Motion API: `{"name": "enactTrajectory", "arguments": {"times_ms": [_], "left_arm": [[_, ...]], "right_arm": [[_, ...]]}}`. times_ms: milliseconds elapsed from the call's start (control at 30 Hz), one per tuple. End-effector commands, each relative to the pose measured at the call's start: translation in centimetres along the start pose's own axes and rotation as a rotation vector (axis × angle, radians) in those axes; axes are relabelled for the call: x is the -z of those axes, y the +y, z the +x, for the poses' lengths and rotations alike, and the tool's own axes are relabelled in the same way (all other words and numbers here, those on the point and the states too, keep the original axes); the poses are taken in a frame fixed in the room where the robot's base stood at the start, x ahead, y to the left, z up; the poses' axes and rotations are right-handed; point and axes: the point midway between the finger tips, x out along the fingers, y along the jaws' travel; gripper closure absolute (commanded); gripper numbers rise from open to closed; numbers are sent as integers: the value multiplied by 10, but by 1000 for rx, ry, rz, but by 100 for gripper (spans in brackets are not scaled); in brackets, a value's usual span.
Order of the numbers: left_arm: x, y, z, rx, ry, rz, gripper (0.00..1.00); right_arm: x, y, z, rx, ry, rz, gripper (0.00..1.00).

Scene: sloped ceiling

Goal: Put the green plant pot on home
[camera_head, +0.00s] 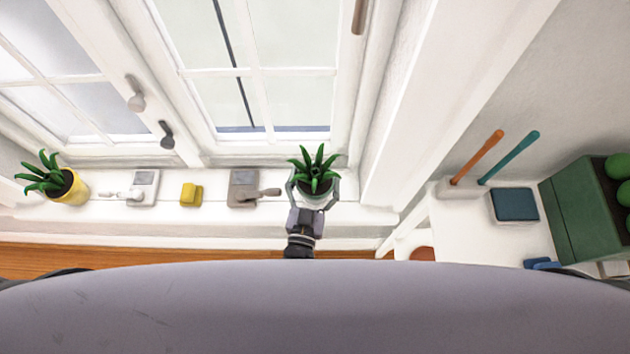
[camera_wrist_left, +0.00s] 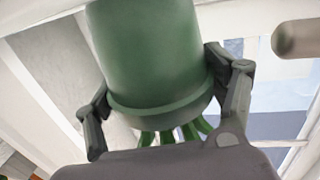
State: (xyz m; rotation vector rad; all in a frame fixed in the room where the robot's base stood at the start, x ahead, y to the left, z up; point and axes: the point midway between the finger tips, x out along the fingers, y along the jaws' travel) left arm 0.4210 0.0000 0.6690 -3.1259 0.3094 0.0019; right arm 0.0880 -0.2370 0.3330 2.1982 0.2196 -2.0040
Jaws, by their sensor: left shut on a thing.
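The green plant pot (camera_head: 317,200) holds a spiky plant (camera_head: 315,170) and is over the right end of the white windowsill. In the left wrist view the green pot (camera_wrist_left: 150,50) fills the upper middle, with leaf tips below its rim in the picture. My left gripper (camera_head: 314,190) is shut on the pot, one finger on each side, as the left wrist view also shows (camera_wrist_left: 160,75). I cannot tell if the pot's base touches the sill. No place marked as home can be made out. My right gripper is not in view.
On the windowsill (camera_head: 220,212) stand a yellow pot with a plant (camera_head: 74,188), a pale device (camera_head: 144,187), a yellow block (camera_head: 191,195) and a grey device (camera_head: 243,188). A white table (camera_head: 475,240) at right holds a blue book (camera_head: 515,204) and a green crate (camera_head: 575,215).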

Motion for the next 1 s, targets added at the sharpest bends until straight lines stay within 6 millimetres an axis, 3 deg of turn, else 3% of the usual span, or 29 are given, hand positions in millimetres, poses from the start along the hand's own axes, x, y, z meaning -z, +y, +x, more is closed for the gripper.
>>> {"name": "enactTrajectory", "arguments": {"times_ms": [233, 267, 300, 567, 1000], "left_arm": [[0, 0, 1, 1, 6, -1, 76], [-3, 0, 0, 0, 0, 0, 22], [-2, 0, 0, 0, 0, 0, 19], [-2, 0, 0, 0, 0, 0, 2], [0, 0, -6, 0, -3, 0, 2]], "right_arm": [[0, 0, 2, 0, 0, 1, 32], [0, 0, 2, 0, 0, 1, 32], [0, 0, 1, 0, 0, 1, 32], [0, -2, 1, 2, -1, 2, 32], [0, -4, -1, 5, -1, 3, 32]]}}
